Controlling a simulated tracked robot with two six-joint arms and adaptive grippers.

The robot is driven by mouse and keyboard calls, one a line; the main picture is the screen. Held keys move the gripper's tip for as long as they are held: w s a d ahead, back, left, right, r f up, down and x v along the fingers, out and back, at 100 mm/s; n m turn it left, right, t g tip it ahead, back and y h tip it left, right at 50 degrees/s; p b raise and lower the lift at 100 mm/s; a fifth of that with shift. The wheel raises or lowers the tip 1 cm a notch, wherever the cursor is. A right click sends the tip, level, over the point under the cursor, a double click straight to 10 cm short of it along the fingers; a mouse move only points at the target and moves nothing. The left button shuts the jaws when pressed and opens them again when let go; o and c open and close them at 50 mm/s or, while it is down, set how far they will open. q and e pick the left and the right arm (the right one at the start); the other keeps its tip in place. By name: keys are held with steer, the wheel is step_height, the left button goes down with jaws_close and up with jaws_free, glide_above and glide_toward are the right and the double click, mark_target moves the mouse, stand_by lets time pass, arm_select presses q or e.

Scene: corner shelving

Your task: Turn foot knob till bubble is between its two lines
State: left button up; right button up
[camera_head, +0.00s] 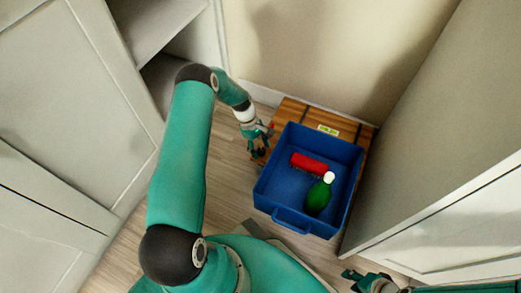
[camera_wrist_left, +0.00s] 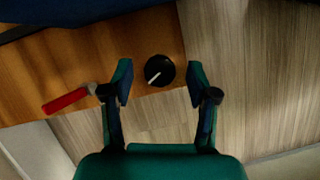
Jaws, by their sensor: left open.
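The black foot knob (camera_wrist_left: 159,70) with a white pointer line sits at the edge of the wooden board (camera_wrist_left: 100,60) in the left wrist view. My left gripper (camera_wrist_left: 160,84) is open, one finger on each side of the knob, with nothing gripped; I cannot tell if either finger touches it. In the head view my left gripper (camera_head: 262,141) is at the board's left side, where the knob is hidden. A small yellow-green level (camera_head: 328,130) lies on the board behind the blue bin; its bubble is too small to read. My right gripper (camera_head: 362,281) is at the lower right, its opening unclear.
A blue bin (camera_head: 284,221) stands on the board, holding a red brush (camera_head: 309,164) and a green bottle (camera_head: 318,198). A red handle (camera_wrist_left: 65,101) sticks out beside the knob. Cabinet walls (camera_head: 455,140) close in on the right. Bare floor (camera_head: 225,170) lies left of the bin.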

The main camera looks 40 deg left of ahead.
arm_select(q)
steer(key=shift+d+f, duration=0.1)
steer(key=shift+f, duration=0.1)
jaws_close()
steer(key=shift+w+f+m+g+b, duration=0.1)
steer(key=shift+m+g+b, duration=0.4)
steer(key=shift+m+b, duration=0.7)
steer(key=shift+m+g+b, duration=0.6)
steer(key=shift+m+b, duration=0.1)
steer(key=shift+m, duration=1)
jaws_free()
steer(key=shift+r, duration=0.2)
